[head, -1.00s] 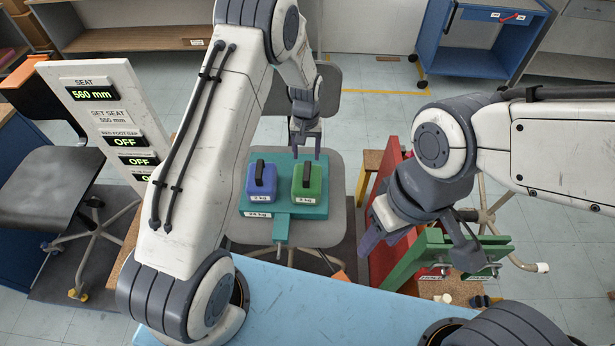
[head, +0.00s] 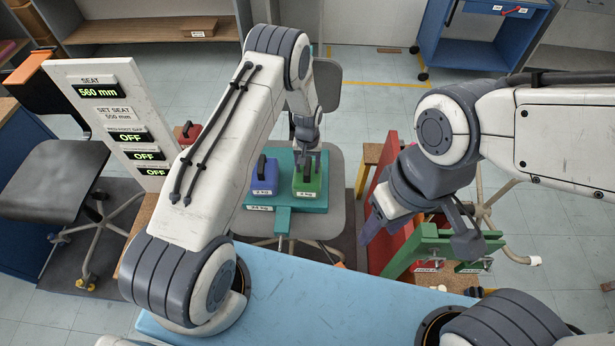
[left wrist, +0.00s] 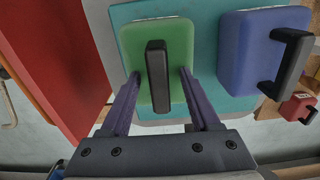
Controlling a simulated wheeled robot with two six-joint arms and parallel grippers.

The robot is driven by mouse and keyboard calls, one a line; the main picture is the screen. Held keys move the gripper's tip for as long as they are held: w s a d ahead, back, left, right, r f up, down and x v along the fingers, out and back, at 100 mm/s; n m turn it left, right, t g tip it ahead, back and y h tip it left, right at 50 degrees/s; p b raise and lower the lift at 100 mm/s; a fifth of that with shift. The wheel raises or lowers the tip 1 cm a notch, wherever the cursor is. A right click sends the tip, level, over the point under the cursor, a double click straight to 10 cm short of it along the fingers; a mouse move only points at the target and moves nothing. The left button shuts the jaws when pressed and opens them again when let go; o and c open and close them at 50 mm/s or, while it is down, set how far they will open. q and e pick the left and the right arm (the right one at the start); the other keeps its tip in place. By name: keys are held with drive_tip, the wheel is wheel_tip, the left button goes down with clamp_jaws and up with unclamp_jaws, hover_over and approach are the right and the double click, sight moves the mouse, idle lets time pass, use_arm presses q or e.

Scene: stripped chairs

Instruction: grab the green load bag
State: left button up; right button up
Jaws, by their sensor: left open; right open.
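The green load bag (head: 308,182) sits upright on a teal tray (head: 285,207) on the grey chair seat, at the tray's right side. It has a black handle on top. My left gripper (head: 307,165) is directly over the bag. In the left wrist view the open fingers (left wrist: 153,95) stand on either side of the black handle of the green bag (left wrist: 178,45), not closed on it. The handle's lower end is near the fingers. My right gripper (head: 418,237) is open and empty, over the red and green frame at the right.
A blue load bag (head: 264,176) stands on the tray, left of the green one; it also shows in the left wrist view (left wrist: 250,60). A small red bag (head: 188,132) is behind my left arm. A red board (head: 385,215) and green bars (head: 430,249) stand right of the chair.

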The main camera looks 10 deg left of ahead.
use_arm(q)
clamp_jaws()
idle(1.2)
drive_tip(key=shift+w+r, duration=0.15)
drive_tip(key=shift+r, duration=0.05)
